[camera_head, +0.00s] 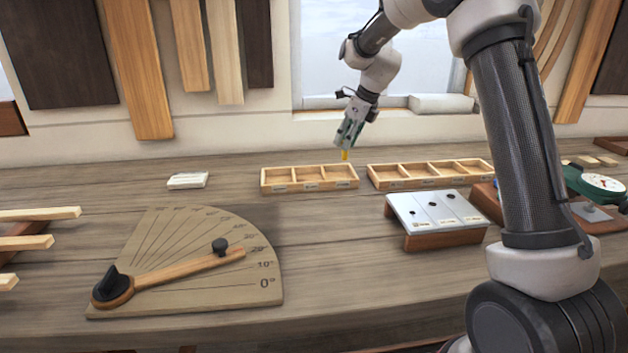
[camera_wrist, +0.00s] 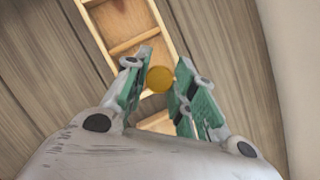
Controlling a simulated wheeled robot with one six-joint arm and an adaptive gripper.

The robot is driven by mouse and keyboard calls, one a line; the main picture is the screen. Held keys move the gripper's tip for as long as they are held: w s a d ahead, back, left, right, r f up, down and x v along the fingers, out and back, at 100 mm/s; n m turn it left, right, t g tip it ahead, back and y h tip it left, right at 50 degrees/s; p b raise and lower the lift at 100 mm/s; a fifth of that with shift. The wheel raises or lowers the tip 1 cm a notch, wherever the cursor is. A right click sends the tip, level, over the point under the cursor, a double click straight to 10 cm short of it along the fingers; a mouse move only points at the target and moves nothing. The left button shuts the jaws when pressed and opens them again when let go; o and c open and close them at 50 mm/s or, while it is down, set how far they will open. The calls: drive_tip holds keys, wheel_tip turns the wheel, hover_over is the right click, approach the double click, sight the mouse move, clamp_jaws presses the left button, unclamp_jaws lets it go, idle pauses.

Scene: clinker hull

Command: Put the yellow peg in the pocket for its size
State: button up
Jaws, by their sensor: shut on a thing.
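The yellow peg (camera_head: 345,155) is held upright in my gripper (camera_head: 347,146), just above the back of a wooden tray (camera_head: 310,187) with three pockets. In the wrist view the peg's round yellow end (camera_wrist: 160,79) sits between my green fingers (camera_wrist: 158,78), which are shut on it. A tray's dividers (camera_wrist: 130,42) show behind it. A second wooden tray (camera_head: 430,185) with several pockets stands to the right. Both trays have small labels on their front walls, too small to read. The pockets look empty from here.
A sloped white board with dark spots (camera_head: 438,211) stands in front of the right tray. A wooden angle gauge (camera_head: 190,270) lies front left, and a small white block (camera_head: 187,180) lies left of the trays. A dial gauge (camera_head: 603,184) is at far right.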

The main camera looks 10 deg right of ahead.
drive_tip(key=shift+f, duration=0.7)
drive_tip(key=o, duration=0.8)
